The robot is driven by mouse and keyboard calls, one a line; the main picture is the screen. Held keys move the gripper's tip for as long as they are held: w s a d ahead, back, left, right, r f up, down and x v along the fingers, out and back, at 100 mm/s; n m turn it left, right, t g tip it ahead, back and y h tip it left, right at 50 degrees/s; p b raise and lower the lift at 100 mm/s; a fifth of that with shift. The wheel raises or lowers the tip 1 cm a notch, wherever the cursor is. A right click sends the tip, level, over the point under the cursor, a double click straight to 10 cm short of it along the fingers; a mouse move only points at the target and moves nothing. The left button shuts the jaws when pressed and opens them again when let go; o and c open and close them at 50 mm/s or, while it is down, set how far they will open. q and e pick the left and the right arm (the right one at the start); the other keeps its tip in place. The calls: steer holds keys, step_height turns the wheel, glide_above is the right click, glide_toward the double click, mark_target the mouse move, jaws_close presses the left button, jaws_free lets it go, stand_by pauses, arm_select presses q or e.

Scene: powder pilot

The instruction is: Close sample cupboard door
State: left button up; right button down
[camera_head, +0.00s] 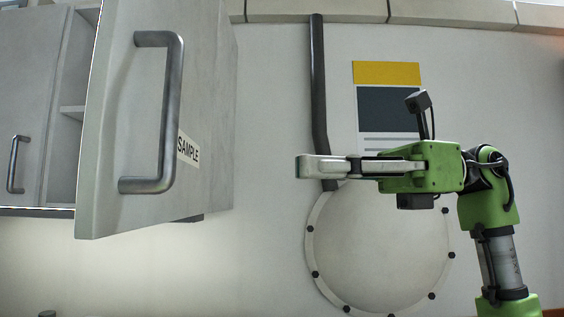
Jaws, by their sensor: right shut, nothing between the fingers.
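The sample cupboard door (210,90) stands open at the left, swung out toward me. It is pale grey and bears a white label reading SAMPLE (188,149). A grey metal bar handle (172,110) is fixed upright on it. My right gripper (308,167) is at the centre, pointing left, shut and empty. In the picture a gap lies between its fingertips and the door's right edge. My left gripper is not in view.
Left of the door is an open cupboard interior with a shelf (72,112). A second cupboard door (25,90) with its own handle is at the far left. Behind my right arm are a dark vertical pipe (318,80), a round bolted cover (375,255) and a wall poster (388,73).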

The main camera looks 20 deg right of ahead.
steer(key=a+p, duration=0.4)
steer(key=a, duration=0.8)
steer(key=shift+w+a, duration=0.2)
steer(key=shift+a, duration=0.1)
